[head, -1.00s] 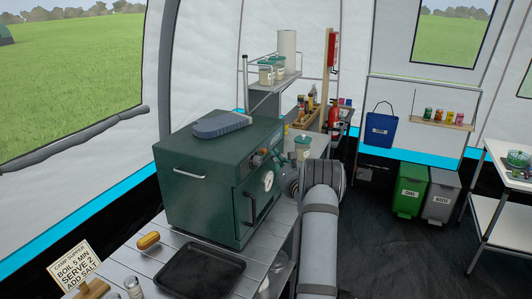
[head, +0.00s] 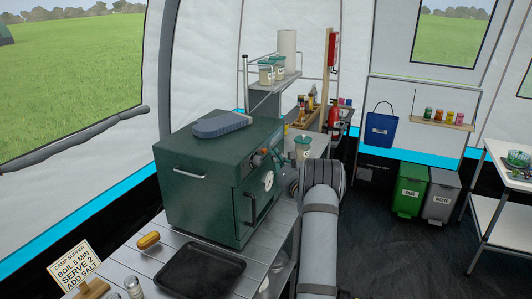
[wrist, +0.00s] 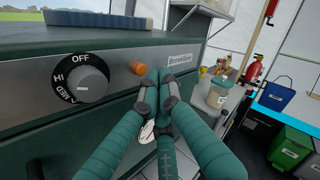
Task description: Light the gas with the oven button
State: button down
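The oven (head: 205,185) is a dark green box on the left worktop. In the wrist view, its front panel (wrist: 40,110) carries a grey dial (wrist: 84,84) on a black ring marked OFF, HI and MED. An orange button (wrist: 137,67) sticks out to the right of the dial, beside the nameplate (wrist: 181,60). My gripper (wrist: 158,92) has teal fingers with their tips drawn together, nothing visible held. In that view the tips are just right of and below the button, and appear apart from it. I cannot tell their depth from the panel. No flame shows.
A blue-grey object (head: 222,124) lies on the oven. A black tray (head: 200,270), a yellow item (head: 148,240) and a sign (head: 77,267) are in front. A lidded jar (wrist: 217,92) stands beyond the oven. Floor to the right is clear up to the bins (head: 411,190).

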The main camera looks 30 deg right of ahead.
jog(key=shift+w+a, duration=0.1)
dwell(0.3)
jog(key=shift+w+a, duration=0.15)
jog(key=shift+w, duration=0.1)
jog(key=shift+w+a+b, duration=0.2)
jog(key=shift+w+b, duration=0.1)
jog(key=shift+w, duration=0.05)
dwell(0.9)
jog(key=shift+s+d+b, duration=0.4)
jog(key=shift+s, duration=0.3)
jog(key=s+d, duration=0.1)
jog(key=s+b, duration=0.1)
jog(key=s, duration=0.1)
jog(key=s+d, duration=0.1)
jog(key=shift+s+d+b, duration=0.15)
jog(key=shift+d+b, duration=0.15)
jog(key=shift+b, duration=0.1)
